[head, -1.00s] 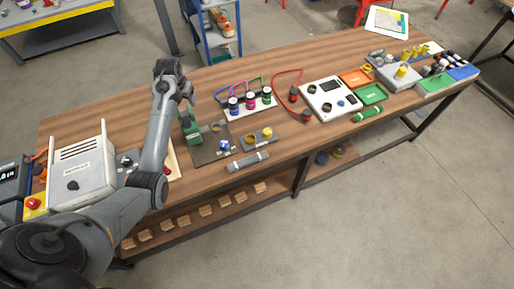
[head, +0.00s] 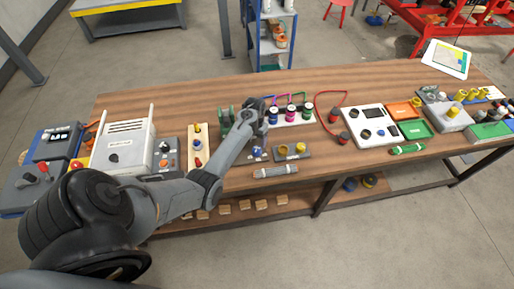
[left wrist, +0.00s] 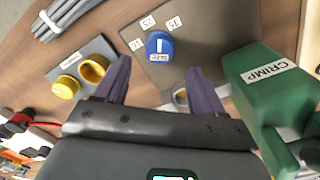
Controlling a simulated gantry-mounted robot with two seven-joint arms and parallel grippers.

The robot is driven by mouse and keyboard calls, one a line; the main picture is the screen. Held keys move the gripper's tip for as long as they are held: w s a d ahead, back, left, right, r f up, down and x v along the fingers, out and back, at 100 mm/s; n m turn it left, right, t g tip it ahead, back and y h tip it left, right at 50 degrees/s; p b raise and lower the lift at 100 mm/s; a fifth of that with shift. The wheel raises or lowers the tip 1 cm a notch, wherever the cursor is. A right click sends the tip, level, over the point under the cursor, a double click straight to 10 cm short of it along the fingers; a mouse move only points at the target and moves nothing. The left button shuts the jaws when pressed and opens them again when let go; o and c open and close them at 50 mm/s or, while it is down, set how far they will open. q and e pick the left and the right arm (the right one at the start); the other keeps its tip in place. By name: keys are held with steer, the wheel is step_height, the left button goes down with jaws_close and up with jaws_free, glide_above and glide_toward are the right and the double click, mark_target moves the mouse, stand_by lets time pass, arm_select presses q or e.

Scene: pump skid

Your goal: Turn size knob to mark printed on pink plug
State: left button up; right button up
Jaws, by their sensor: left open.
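The blue size knob (left wrist: 158,45) with a white pointer line sits on a dark plate in the left wrist view, several white number labels around one side. It also shows in the head view (head: 258,152). My left gripper (left wrist: 159,66) is open and empty, its purple fingers pointing towards the knob, one to each side in the picture; I see no contact. In the head view my left gripper (head: 262,112) is over the green crimp tool's area, its fingers hard to make out. The pink plug (head: 291,112) stands in a white rack; its print is too small to read. My right gripper is not in view.
The green crimp tool (left wrist: 262,90) stands close beside one finger. A grey block with yellow round parts (left wrist: 66,86) lies on the other side. A grey bundle (head: 276,172) lies near the table's front edge. A grey box (head: 122,145) stands left.

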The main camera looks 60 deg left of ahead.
mark_target(257, 149)
arm_select(q)
steer(key=shift+d+f+b, duration=0.1)
steer(key=shift+f+b, duration=0.4)
steer(key=shift+f, duration=2.6)
steer(key=c, duration=1.1)
steer(key=shift+o, duration=0.2)
steer(key=shift+r+n+p, duration=0.1)
steer(key=shift+n+p, duration=0.85)
steer(key=shift+n, duration=0.45)
steer(key=shift+n+p, duration=0.45)
steer(key=shift+n, duration=0.95)
